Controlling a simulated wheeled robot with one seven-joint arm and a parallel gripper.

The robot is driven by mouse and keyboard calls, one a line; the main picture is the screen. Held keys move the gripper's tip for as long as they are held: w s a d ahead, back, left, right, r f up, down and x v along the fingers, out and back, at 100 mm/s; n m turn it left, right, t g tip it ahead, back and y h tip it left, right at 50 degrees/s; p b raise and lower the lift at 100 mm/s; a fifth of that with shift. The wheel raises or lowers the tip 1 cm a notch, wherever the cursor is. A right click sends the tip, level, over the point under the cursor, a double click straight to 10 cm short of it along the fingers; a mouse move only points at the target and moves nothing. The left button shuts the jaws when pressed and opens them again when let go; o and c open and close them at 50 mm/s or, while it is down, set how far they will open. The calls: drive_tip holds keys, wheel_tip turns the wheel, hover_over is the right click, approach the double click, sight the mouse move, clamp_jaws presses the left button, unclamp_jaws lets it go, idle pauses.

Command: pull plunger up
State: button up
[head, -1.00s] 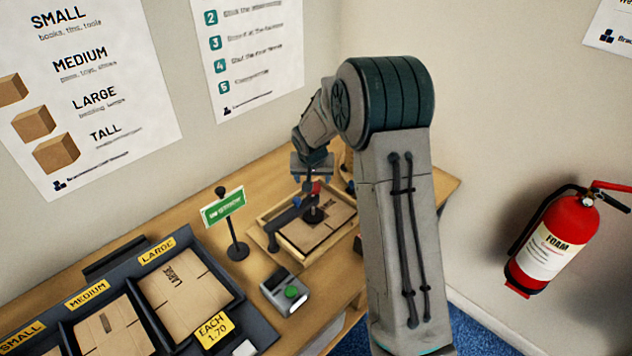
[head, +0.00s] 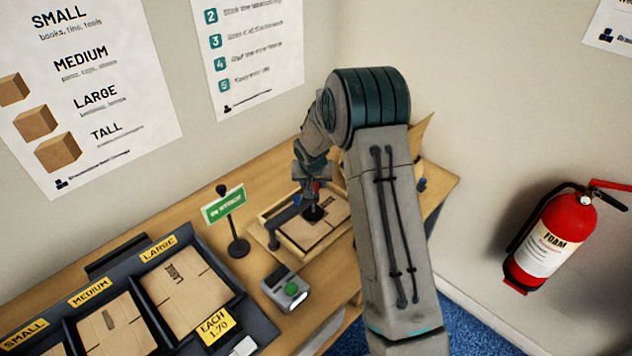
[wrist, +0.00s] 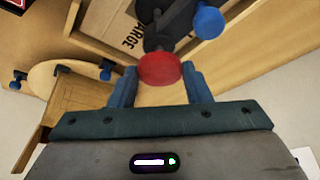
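The plunger's red knob (wrist: 159,69) tops a dark post (wrist: 168,25) on a dark arm over a wooden tray (head: 268,224). A flat carton marked LARGE (wrist: 118,38) lies in the tray under it. My gripper (wrist: 160,82) is open, with one blue finger on each side of the red knob in the wrist view. In the head view my gripper (head: 312,187) is just above the plunger, and the wrist partly hides the knob. A blue knob (wrist: 208,22) sits beside the post.
Carton bins (head: 213,331) fill the front left. A fire extinguisher (head: 552,238) hangs on the right wall.

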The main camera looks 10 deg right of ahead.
drive_tip(key=shift+w+r, duration=0.1)
drive_tip(key=shift+r, duration=2.8)
drive_tip(key=o, duration=1.3)
drive_tip(key=shift+o, duration=0.5)
drive_tip(key=shift+r, duration=0.1)
drive_tip(key=shift+s+r, duration=0.1)
drive_tip(key=shift+s, duration=0.1)
drive_tip(key=b+v, duration=0.2)
drive_tip(key=v, duration=1.1)
drive_tip(key=shift+r+b, duration=0.2)
drive_tip(key=shift+b, duration=0.2)
